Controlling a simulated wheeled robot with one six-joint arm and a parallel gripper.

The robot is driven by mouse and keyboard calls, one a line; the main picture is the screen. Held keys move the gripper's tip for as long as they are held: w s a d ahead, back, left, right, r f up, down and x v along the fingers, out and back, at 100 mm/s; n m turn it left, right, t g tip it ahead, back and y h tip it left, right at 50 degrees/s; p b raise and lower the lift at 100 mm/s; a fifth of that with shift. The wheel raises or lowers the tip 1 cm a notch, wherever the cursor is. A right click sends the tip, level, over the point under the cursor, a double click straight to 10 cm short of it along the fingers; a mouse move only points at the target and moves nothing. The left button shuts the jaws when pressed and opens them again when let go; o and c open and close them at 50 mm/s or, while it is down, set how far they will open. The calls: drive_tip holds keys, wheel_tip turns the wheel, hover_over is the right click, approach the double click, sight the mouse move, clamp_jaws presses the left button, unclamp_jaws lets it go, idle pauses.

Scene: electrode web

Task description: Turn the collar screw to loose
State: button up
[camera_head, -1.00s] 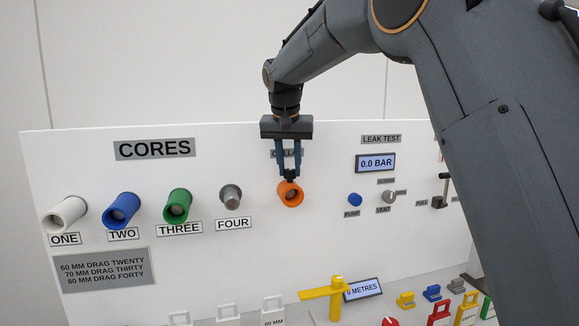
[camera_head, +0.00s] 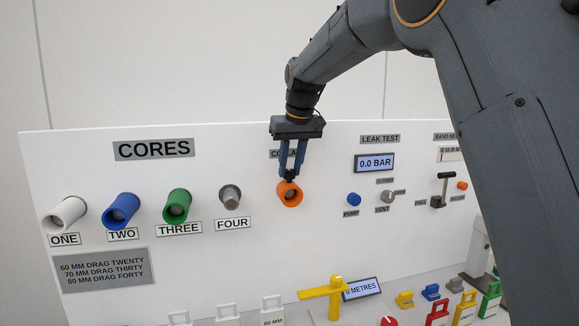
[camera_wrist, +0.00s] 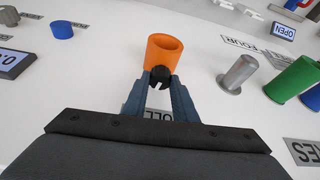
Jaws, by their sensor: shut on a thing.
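The orange collar (camera_head: 290,195) sticks out from the white panel under a partly hidden label that begins "CO". It also shows in the wrist view (camera_wrist: 162,54). The small black collar screw (camera_wrist: 159,77) sits on the collar's top side, between my fingertips. My gripper (camera_head: 290,174) reaches down from above and is shut on the screw. Its blue-grey fingers (camera_wrist: 160,84) press on it from both sides. The screw's turn position cannot be told, as the fingers hide part of it.
White, blue, green and bare grey cores (camera_head: 230,197) stand to the left. A blue pump button (camera_head: 354,199), a vent knob (camera_head: 387,197) and a pull lever (camera_head: 441,190) are to the right. A yellow T-shaped piece (camera_head: 335,294) and several coloured blocks stand on the shelf below.

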drive_tip(key=shift+w+n+y, duration=0.1)
drive_tip(key=shift+n+y, duration=0.3)
drive_tip(key=shift+n, duration=0.6)
drive_tip(key=shift+r, duration=0.1)
drive_tip(key=o, duration=0.8)
drive_tip(key=shift+c, duration=0.2)
drive_tip(key=b+v, duration=0.2)
drive_tip(key=v, duration=0.5)
drive_tip(key=shift+r, duration=0.35)
drive_tip(key=shift+d, duration=0.15)
